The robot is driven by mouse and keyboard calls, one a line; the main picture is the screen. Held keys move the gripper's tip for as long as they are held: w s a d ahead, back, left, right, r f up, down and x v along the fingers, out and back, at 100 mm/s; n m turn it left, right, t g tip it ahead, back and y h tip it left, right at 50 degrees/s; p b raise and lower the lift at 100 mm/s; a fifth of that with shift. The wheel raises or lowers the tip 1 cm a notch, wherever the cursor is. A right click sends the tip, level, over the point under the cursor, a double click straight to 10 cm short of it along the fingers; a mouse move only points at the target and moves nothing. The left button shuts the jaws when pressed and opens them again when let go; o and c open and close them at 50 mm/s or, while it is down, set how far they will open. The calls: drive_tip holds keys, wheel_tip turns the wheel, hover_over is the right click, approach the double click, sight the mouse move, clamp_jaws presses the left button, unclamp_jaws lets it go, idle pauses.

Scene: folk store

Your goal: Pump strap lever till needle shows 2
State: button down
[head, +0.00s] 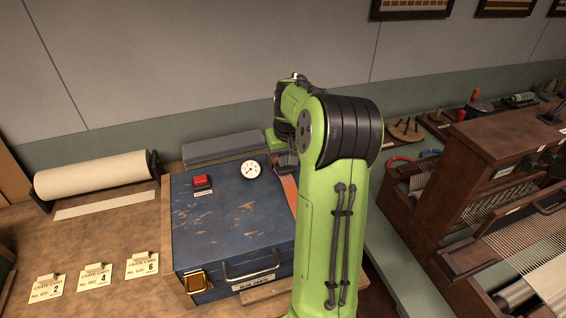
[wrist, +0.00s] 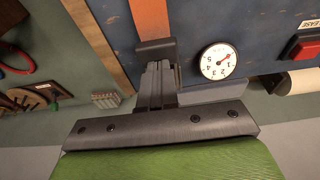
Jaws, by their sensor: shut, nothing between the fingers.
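The blue crate (head: 235,225) has an orange strap (head: 291,190) over its right side; the strap also shows in the wrist view (wrist: 151,18). A white round gauge (head: 251,169) sits on the crate's top, and it shows larger in the wrist view (wrist: 218,61). A dark bar (wrist: 155,45) at the strap's end looks like the strap lever. My gripper (wrist: 158,72) is shut and empty, its fingertips close to this bar; contact is unclear.
A red button (head: 202,181) is on the crate top, left of the gauge. A paper roll (head: 95,175) and several crate cards (head: 94,276) lie on the left of the bench. A wooden loom (head: 500,170) stands on the right. A grey block (head: 224,147) lies behind the crate.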

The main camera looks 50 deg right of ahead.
drive_tip(key=shift+f+b, duration=0.35)
drive_tip(key=shift+f, duration=0.2)
drive_tip(key=w+d+p+v, duration=0.1)
drive_tip(key=w+p+v, duration=0.1)
drive_tip(key=p+v, duration=0.6)
drive_tip(key=shift+v, duration=0.8)
drive_tip(key=shift+d, duration=0.1)
drive_tip(key=p+x, duration=0.1)
drive_tip(key=x, duration=0.1)
drive_tip(key=p+x, duration=0.1)
drive_tip(key=x, duration=0.1)
drive_tip(key=shift+s+f, duration=0.15)
drive_tip(key=shift+f, duration=0.2)
drive_tip(key=shift+r, duration=0.15)
